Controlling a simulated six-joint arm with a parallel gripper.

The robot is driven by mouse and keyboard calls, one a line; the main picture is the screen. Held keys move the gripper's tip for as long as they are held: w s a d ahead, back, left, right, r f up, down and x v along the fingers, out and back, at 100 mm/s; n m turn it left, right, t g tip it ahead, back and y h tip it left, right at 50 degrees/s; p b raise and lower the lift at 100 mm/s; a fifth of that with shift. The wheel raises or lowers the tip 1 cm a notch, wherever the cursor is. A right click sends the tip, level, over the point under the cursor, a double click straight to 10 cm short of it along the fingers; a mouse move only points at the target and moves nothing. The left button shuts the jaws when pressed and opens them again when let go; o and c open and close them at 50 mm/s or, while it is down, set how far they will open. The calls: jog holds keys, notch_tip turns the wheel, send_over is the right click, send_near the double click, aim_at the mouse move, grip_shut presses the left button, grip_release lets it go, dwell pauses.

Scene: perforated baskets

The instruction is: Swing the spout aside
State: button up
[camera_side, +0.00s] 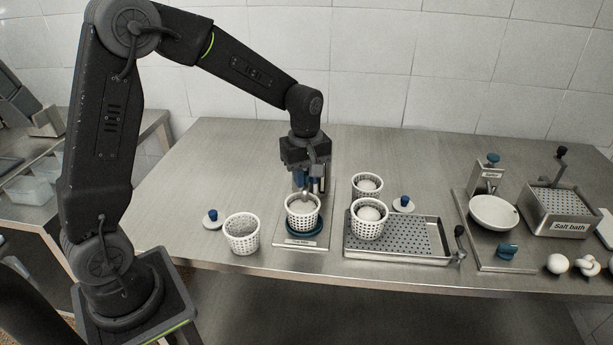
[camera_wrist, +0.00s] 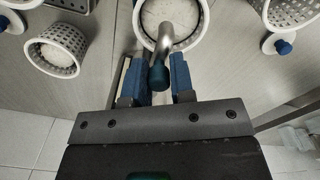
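The basket holds pale contents. My gripper (camera_wrist: 159,66) points down at the spout, above and behind the basket. In the side view the spout is largely hidden by my gripper.
An empty basket (camera_side: 242,243) and a blue-knobbed lid (camera_side: 212,218) lie left. Two filled baskets, the nearer (camera_side: 368,231) on a perforated tray (camera_side: 425,238), stand right, beside another lid (camera_side: 404,205). A scale bowl (camera_side: 494,213) and salt bath (camera_side: 565,222) are farther right.

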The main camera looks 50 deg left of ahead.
jog(key=shift+d+f, duration=0.1)
jog(key=shift+f, duration=0.2)
jog(key=shift+w+d, duration=0.4)
jog(key=shift+w, duration=0.2)
jog(key=shift+r, duration=0.15)
jog(key=shift+w, duration=0.15)
jog(key=shift+w+d, duration=0.3)
jog(key=shift+w, duration=0.35)
